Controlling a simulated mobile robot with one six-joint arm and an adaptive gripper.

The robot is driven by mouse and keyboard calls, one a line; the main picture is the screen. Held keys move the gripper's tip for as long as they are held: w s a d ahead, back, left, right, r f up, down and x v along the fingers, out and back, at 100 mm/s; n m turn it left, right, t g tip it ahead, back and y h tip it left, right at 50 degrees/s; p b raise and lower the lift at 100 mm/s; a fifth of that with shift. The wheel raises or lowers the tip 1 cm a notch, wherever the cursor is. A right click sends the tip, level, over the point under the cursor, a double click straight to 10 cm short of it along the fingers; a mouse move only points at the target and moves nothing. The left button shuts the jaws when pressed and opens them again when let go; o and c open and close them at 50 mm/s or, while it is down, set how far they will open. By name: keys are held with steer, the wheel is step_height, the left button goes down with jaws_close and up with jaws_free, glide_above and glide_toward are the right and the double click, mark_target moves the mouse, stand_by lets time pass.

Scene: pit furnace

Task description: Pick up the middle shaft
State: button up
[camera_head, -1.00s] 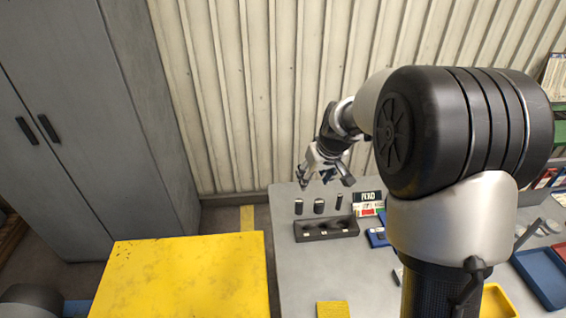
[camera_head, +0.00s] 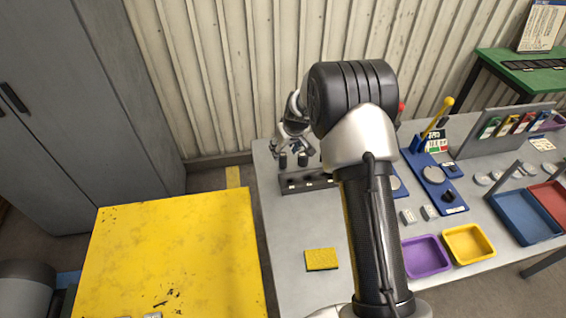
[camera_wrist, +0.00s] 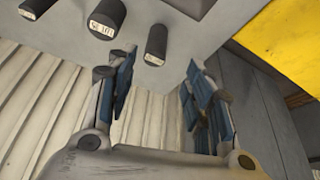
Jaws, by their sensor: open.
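Three dark cylindrical shafts stand on the grey table behind a black block with holes. The middle shaft (camera_head: 302,160) shows below my gripper in the head view; in the wrist view it is the shaft with a white label on its end (camera_wrist: 110,17). The left shaft (camera_head: 283,161) appears lower in the wrist view (camera_wrist: 156,42). The right shaft (camera_wrist: 36,8) shows at the wrist view's top left and is hidden by my arm in the head view. My gripper (camera_wrist: 158,82) is open and empty, its fingers apart from the shafts. In the head view my gripper (camera_head: 294,138) is above and behind them.
The black block (camera_head: 290,189) stands in front of the shafts. A yellow cabinet top (camera_head: 170,245) lies left of the table, a ribbed wall behind. A yellow pad (camera_head: 321,259), a purple tray (camera_head: 425,257) and a blue fixture (camera_head: 435,180) are on the table.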

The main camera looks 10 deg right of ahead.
mark_target(284, 155)
steer(key=x, duration=0.1)
steer(key=b+x, duration=0.1)
steer(key=x, duration=0.3)
steer(key=shift+w+d+f, duration=0.2)
steer(key=shift+d, duration=0.15)
steer(key=shift+c, duration=0.3)
jaws_close()
steer(key=shift+r, duration=0.1)
